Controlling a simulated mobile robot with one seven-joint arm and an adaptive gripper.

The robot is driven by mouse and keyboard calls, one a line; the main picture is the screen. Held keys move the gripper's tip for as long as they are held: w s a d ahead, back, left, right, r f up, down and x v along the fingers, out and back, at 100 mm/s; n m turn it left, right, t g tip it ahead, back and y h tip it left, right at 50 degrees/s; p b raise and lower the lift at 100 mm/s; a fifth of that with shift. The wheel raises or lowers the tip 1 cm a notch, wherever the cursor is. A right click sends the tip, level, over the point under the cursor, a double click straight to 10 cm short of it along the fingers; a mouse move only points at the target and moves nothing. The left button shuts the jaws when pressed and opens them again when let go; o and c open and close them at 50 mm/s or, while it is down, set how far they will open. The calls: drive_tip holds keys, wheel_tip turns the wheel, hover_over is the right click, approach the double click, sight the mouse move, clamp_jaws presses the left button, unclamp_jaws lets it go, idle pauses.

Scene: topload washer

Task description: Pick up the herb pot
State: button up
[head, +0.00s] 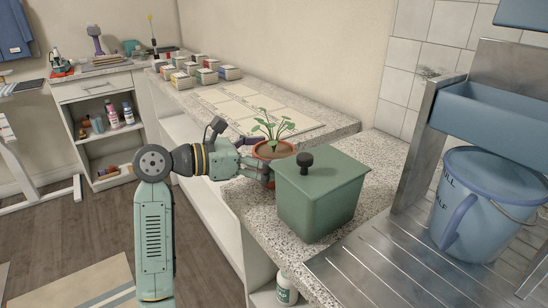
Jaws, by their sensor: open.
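The herb pot (275,150) is a terracotta pot with dark soil and a green leafy plant. It stands upright on the speckled counter, behind and left of a green lidded box that hides part of its lower side. My gripper (261,160) reaches in from the left at the pot's height and is open. One finger shows at the pot's far left side and the other in front of its near left side. I cannot tell whether either finger touches the pot.
The green box (325,198) with a black knob stands close to the pot on the right. A blue bucket (482,205) stands on the ribbed metal drainboard (395,262). Pale tiles (240,105) lie behind the pot, with several small boxes (207,76) further back.

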sight(274, 149)
drive_tip(key=shift+w+d, duration=0.2)
drive_tip(key=shift+d, duration=0.2)
drive_tip(key=shift+f, duration=0.1)
drive_tip(key=c, duration=1.5)
wheel_tip(274, 149, up, 18)
drive_tip(key=b, duration=0.2)
drive_tip(key=shift+b, duration=0.35)
